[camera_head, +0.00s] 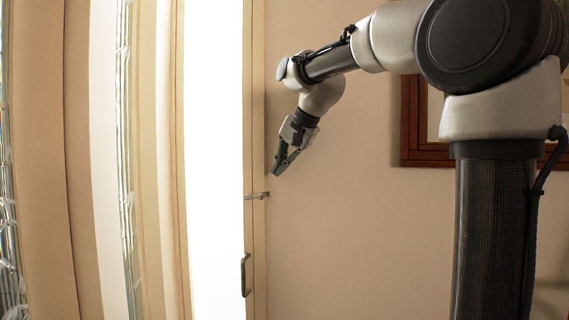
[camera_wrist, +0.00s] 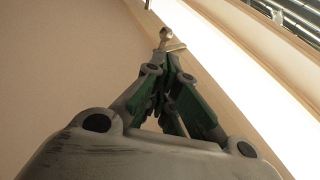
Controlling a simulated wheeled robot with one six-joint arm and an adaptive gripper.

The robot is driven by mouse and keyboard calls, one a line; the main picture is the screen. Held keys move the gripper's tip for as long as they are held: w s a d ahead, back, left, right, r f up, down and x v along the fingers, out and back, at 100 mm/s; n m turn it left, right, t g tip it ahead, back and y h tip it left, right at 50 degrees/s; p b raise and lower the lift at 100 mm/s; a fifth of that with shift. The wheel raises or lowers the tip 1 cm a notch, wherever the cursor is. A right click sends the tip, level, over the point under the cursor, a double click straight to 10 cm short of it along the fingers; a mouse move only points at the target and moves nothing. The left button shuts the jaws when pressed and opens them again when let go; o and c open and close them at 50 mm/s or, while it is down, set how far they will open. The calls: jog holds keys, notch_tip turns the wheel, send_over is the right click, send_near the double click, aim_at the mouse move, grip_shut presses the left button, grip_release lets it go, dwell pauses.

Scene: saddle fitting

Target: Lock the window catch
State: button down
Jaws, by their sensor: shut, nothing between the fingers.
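The window catch (camera_head: 257,195) is a small metal piece sticking out sideways on the window's frame, in the head view left of centre. In the wrist view the catch (camera_wrist: 168,41) shows a pale rounded knob and a flat arm just beyond my fingertips. My gripper (camera_head: 279,170) points down and left, above and slightly right of the catch. In the wrist view my gripper (camera_wrist: 170,68) has its fingertips together with nothing between them. The fingertips look near the catch; I cannot tell from the wrist view whether they touch it. In the head view a gap shows.
A dark pull handle (camera_head: 245,275) sits on the frame below the catch. The bright window pane (camera_head: 214,160) is left of the frame. A bare beige wall (camera_head: 350,240) lies to the right, with a brown wooden picture frame (camera_head: 425,158) partly behind my arm.

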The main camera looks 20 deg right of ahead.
aim_at(275, 189)
jog(key=x, duration=0.6)
jog(key=shift+w+f, duration=0.15)
jog(key=shift+f, duration=0.05)
jog(key=shift+s+d+f, duration=0.15)
jog(key=shift+f, duration=0.4)
jog(key=shift+s+d+f, duration=0.15)
jog(key=shift+d+f, duration=0.05)
jog(key=shift+f, duration=0.35)
jog(key=shift+r, duration=0.15)
